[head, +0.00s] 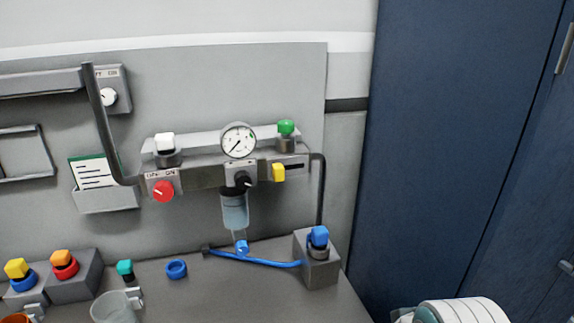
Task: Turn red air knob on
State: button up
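The red air knob (163,190) is a round red knob on a small grey block with lettering above it. It sits at the left end of the air unit (205,178) on the grey back panel. A small pale mark shows on the knob's face, but I cannot read its setting for certain. The pressure gauge (238,140) is at the middle of the unit, and its needle seems to point to the lower left. My gripper is not in view.
A black knob (243,181), a yellow slider (278,172), a white knob (165,141) and a green knob (286,128) are on the unit. A dark pipe (103,125) rises just left of the red knob. A grey block with a blue knob (318,237) stands right.

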aim_at(163, 191)
jog(key=u, duration=1.25)
